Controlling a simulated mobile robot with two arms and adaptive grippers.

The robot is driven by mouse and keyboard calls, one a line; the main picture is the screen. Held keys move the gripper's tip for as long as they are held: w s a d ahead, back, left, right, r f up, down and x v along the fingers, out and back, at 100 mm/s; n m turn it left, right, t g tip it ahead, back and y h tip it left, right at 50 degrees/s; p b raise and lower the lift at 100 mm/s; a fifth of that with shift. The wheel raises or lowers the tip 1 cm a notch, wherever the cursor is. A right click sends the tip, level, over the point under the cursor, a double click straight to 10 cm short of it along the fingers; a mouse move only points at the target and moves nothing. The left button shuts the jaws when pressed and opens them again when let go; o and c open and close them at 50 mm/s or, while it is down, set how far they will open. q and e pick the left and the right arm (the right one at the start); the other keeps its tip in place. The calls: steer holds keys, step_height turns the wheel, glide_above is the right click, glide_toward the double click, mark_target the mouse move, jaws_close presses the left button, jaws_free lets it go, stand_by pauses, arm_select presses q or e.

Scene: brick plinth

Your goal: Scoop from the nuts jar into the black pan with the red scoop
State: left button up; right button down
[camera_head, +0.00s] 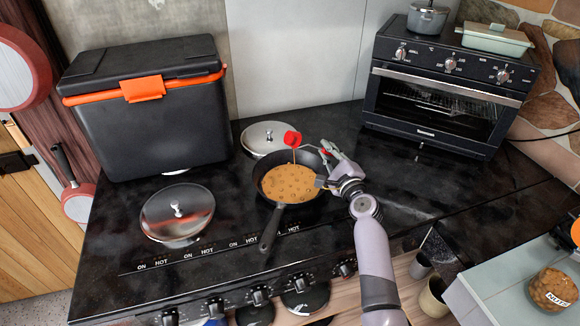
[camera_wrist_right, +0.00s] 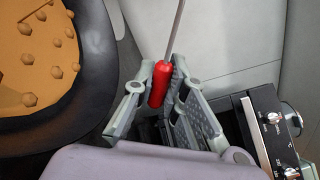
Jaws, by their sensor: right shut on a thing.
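The black pan (camera_head: 271,230) sits on the dark stovetop; it holds a tan-brown filling dotted with round brown lumps. My right gripper (camera_head: 332,158) is at the pan's right rim, shut on the red handle of the scoop (camera_wrist_right: 160,84). In the wrist view, a thin metal rod runs up from the handle out of frame. In the head view, the scoop's red head (camera_head: 292,139) is above the pan's far edge; I cannot tell what it holds. The nuts jar (camera_head: 552,290), round and labelled, stands on a light counter at lower right. My left gripper is out of view.
A black cooler with an orange latch (camera_head: 143,88) stands at the back left. A toaster oven (camera_head: 440,100) is at the back right. A lid (camera_head: 176,212) lies left of the pan, another lid (camera_head: 262,137) behind it. The stovetop right of my arm is mostly clear.

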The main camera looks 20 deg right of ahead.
mark_target(288, 138)
steer(key=n, duration=0.1)
steer(key=d+n+b, duration=0.1)
steer(key=n, duration=0.1)
steer(key=shift+s+f+b, duration=0.1)
steer(key=shift+f+b, duration=0.05)
steer(key=shift+b, duration=0.15)
steer(key=shift+s+d+r+n, duration=0.1)
steer(key=shift+d+r+n, duration=0.05)
steer(key=shift+r+n, duration=0.15)
steer(key=shift+n, duration=0.9)
steer(key=r+n, duration=0.2)
steer(key=a+r+n+p, duration=0.1)
steer(key=r+n, duration=0.1)
steer(key=r, duration=0.1)
steer(key=shift+n, duration=0.4)
steer(key=a+r+n+p, duration=0.1)
steer(key=a+n+p, duration=0.2)
steer(key=a+n, duration=0.1)
steer(key=a+r+n+p, duration=0.2)
steer(key=a+n+p, duration=0.2)
steer(key=a+r+n+p, duration=0.2)
steer(key=a+n+p, duration=0.1)
steer(key=n+p, duration=0.1)
steer(key=shift+a+r+n, duration=0.2)
steer(key=shift+a+n, duration=0.2)
steer(key=shift+a+f+n, duration=0.1)
steer(key=shift+a+n, duration=0.7)
steer(key=shift+n, duration=0.1)
